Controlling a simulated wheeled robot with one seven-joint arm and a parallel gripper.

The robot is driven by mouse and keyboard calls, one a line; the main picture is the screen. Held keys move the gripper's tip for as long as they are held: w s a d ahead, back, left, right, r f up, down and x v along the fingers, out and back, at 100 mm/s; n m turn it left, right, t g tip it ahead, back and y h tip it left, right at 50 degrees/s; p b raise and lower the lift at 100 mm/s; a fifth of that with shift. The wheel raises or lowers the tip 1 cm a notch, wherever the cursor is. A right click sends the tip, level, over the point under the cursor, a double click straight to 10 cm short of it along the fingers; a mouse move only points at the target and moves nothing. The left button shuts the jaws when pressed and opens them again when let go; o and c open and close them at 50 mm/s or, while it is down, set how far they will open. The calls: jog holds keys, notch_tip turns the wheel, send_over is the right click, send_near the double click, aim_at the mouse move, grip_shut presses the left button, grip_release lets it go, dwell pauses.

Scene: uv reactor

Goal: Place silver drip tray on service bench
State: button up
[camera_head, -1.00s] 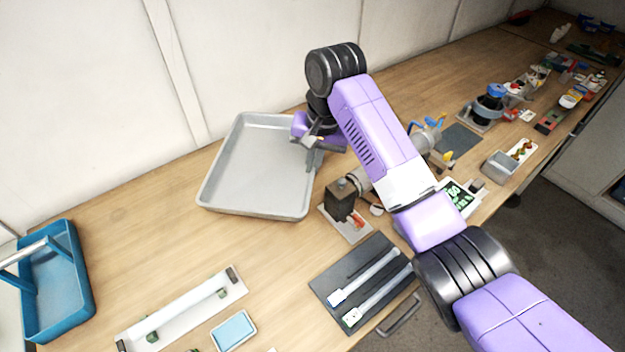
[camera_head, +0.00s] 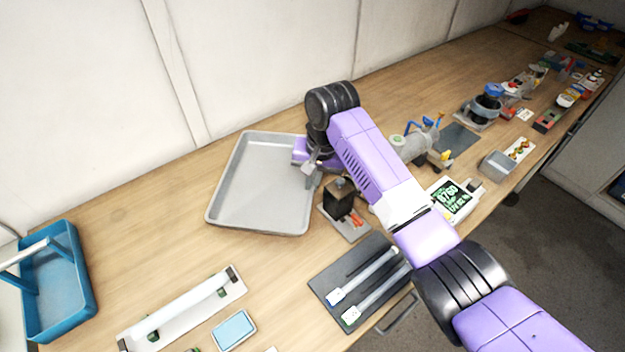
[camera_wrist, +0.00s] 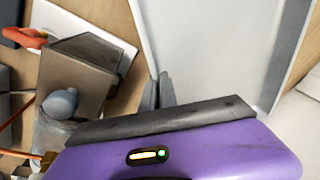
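The silver drip tray (camera_head: 262,185) is a wide, shallow grey pan over the wooden service bench (camera_head: 130,225), near the back wall. It looks level and at or very close to the bench top; I cannot tell whether all of it touches. My gripper (camera_head: 314,172) is at the tray's right rim. In the wrist view the two fingers (camera_wrist: 160,92) are close together on the tray's rim, and the tray (camera_wrist: 205,45) fills the upper middle. The fingertips' contact is partly hidden by the gripper body.
A dark block on a small plate (camera_head: 341,198) stands just right of the tray. A dark mat with two white tubes (camera_head: 365,275) lies in front. A blue carrier (camera_head: 60,285) stands at left. Bare bench lies between carrier and tray. Several items line the bench at right.

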jog(key=o, duration=0.4)
jog(key=r, duration=0.4)
jog(key=s+d+r, duration=0.1)
jog(key=r, duration=0.7)
jog(key=shift+s+d+b, duration=0.25)
jog(key=shift+b, duration=0.1)
